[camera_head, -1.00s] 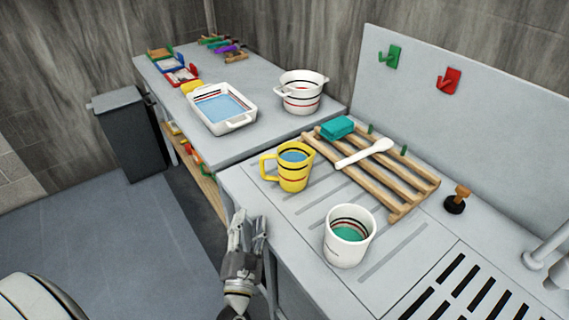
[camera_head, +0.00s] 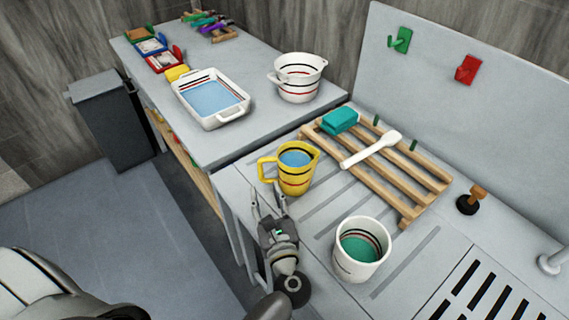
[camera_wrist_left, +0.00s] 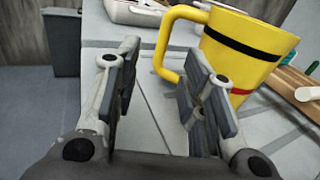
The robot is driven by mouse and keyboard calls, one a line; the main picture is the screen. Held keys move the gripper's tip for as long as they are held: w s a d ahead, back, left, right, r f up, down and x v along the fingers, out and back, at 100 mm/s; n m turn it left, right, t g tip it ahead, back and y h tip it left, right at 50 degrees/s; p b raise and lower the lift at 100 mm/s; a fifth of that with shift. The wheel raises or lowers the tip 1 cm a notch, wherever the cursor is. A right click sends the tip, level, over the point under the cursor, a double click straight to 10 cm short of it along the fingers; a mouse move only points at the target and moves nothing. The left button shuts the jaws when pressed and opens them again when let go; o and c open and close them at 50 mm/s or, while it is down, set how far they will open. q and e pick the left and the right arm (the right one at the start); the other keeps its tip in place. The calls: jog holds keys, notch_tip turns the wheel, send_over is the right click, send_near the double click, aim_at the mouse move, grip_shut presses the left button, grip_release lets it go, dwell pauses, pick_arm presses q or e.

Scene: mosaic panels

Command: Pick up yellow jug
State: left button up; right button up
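The yellow jug (camera_head: 295,172) stands upright on the near counter, with dark and red bands and a blue inside; its handle points left. In the left wrist view the jug (camera_wrist_left: 238,50) is at upper right, its handle reaching left above and between the fingers. My left gripper (camera_head: 267,200) is just in front of the jug in the head view, below its handle. In the left wrist view the gripper (camera_wrist_left: 155,95) is open, with nothing between its fingers. My right gripper is not in view.
A white cup (camera_head: 360,250) with a green inside stands right of my left gripper. A wooden rack (camera_head: 410,178) holds a teal sponge (camera_head: 340,120) and a white spoon (camera_head: 370,150). A white pot (camera_head: 298,80) and white tray (camera_head: 212,100) stand on the farther counter.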

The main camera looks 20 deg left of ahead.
aim_at(261, 172)
pick_arm(q)
jog(key=shift+w+a+r, duration=0.25)
jog(key=shift+w+r, duration=0.1)
jog(key=shift+w, duration=0.1)
jog(key=shift+p+x, duration=0.55)
jog(key=shift+x, duration=0.25)
jog(key=p+x, duration=0.2)
jog(key=x, duration=0.1)
jog(key=shift+w+a, duration=0.1)
jog(key=shift+w, duration=0.2)
jog(key=shift+w+a, duration=0.35)
jog(key=shift+w, duration=0.15)
jog(key=shift+f, duration=0.15)
jog(key=shift+c, duration=0.6)
jog(key=c, duration=0.7)
grip_shut()
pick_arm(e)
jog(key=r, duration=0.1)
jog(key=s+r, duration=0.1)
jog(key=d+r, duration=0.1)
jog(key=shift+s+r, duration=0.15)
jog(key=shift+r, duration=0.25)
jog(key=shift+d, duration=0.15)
